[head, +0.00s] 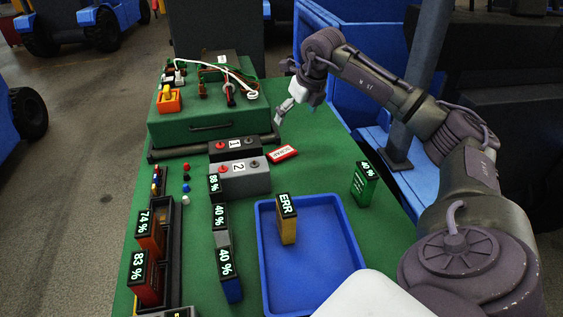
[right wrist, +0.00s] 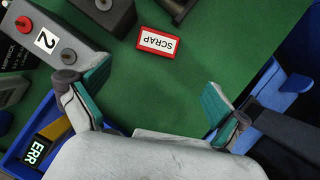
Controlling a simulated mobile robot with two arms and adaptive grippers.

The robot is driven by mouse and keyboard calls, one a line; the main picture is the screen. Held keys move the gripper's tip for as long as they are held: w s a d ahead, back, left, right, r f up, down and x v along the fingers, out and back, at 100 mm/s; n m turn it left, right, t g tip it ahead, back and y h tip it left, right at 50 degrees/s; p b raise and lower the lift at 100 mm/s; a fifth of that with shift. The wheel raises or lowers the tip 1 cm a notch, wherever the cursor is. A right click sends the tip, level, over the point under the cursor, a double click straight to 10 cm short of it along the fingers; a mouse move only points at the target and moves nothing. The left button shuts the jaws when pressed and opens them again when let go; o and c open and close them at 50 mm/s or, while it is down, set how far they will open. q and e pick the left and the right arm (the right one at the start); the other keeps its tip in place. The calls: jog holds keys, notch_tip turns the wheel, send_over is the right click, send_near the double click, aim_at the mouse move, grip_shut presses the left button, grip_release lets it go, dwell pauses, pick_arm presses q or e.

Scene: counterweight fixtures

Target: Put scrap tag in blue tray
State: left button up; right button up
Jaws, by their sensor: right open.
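The scrap tag (head: 282,153) is a small red-edged white label reading SCRAP, lying flat on the green table behind the blue tray. In the right wrist view the scrap tag (right wrist: 158,42) lies beyond the fingertips, apart from them. The blue tray (head: 325,272) is at the front middle of the table and holds an orange-brown block with an ERR display (head: 287,225). My right gripper (head: 286,107) is above the table, behind the tag. In the right wrist view the right gripper (right wrist: 154,95) is open and empty. My left gripper is not in view.
A green case (head: 200,127) with wires is at the back. A green 40 % block (head: 364,185) stands right of the tray. Several percent-marked blocks stand at left.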

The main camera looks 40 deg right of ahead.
aim_at(282, 152)
jog(key=x, duration=1.6)
jog(key=shift+s+f, duration=0.25)
jog(key=shift+s, duration=0.15)
jog(key=shift+r, duration=0.1)
jog(key=c, duration=0.8)
